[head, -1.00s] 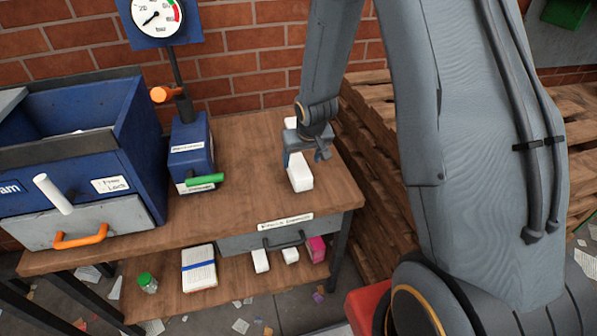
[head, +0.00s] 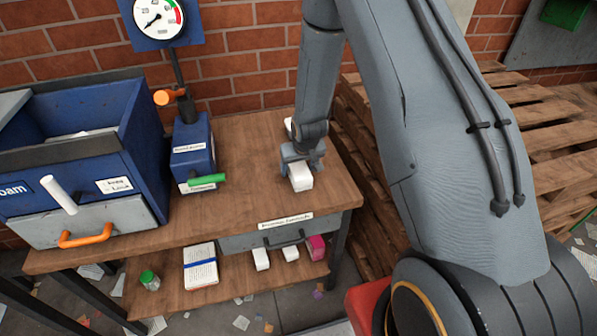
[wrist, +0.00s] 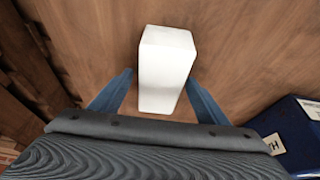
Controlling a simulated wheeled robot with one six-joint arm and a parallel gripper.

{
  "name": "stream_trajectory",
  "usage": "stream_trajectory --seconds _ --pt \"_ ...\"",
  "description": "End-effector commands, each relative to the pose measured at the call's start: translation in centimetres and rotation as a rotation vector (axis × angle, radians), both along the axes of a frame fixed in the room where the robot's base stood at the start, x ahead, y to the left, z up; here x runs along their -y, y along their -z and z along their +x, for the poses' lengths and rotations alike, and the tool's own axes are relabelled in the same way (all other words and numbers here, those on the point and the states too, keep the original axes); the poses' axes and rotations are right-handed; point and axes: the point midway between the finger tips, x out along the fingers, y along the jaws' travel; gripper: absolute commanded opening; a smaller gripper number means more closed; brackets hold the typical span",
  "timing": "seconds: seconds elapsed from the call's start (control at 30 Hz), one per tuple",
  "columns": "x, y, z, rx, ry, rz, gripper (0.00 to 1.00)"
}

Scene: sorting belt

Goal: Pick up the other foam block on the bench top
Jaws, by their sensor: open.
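A white foam block (head: 301,181) lies on the wooden bench top (head: 245,190), near its right end. In the wrist view the same block (wrist: 166,68) lies between and ahead of my two blue fingers. My gripper (head: 299,163) is over the rear part of the block and hides it in the head view. My gripper (wrist: 157,95) is open, with a finger on each side of the block; a gap shows on both sides at the fingertips. A second white piece (head: 289,127) shows partly behind my arm, near the wall.
A blue pump-like unit (head: 192,150) with a gauge and green handle stands left of my gripper. A blue foam bin (head: 140,120) is further left. The lower shelf holds white blocks and a pink one (head: 316,247). Pallets stand right.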

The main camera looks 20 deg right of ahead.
Motion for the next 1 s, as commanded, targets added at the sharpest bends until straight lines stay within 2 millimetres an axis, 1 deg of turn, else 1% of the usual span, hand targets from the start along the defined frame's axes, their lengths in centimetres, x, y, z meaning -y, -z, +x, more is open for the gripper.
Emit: stream_trajectory --seconds 0.07,0.1,0.17,0.3,0.33,0.37,0.6,0.77,0.93,0.97,1.0 --pt "0.0 0.0 0.0 0.000 0.000 0.000 0.69" --pt "0.0 0.0 0.0 0.000 0.000 0.000 0.67" --pt "0.0 0.0 0.0 0.000 0.000 0.000 0.57" --pt "0.0 0.0 0.0 0.000 0.000 0.000 0.33" --pt "0.0 0.0 0.0 0.000 0.000 0.000 0.28" --pt "0.0 0.0 0.0 0.000 0.000 0.000 0.26" --pt "0.0 -0.1 0.0 0.000 0.000 0.000 0.25" --pt "0.0 -0.5 0.1 0.001 0.000 0.000 0.25" --pt "0.0 -2.1 0.1 0.003 0.000 0.000 0.25" --pt "0.0 -2.6 0.1 0.004 -0.001 0.000 0.25" --pt "0.0 -3.5 0.1 0.004 -0.002 -0.001 0.25"
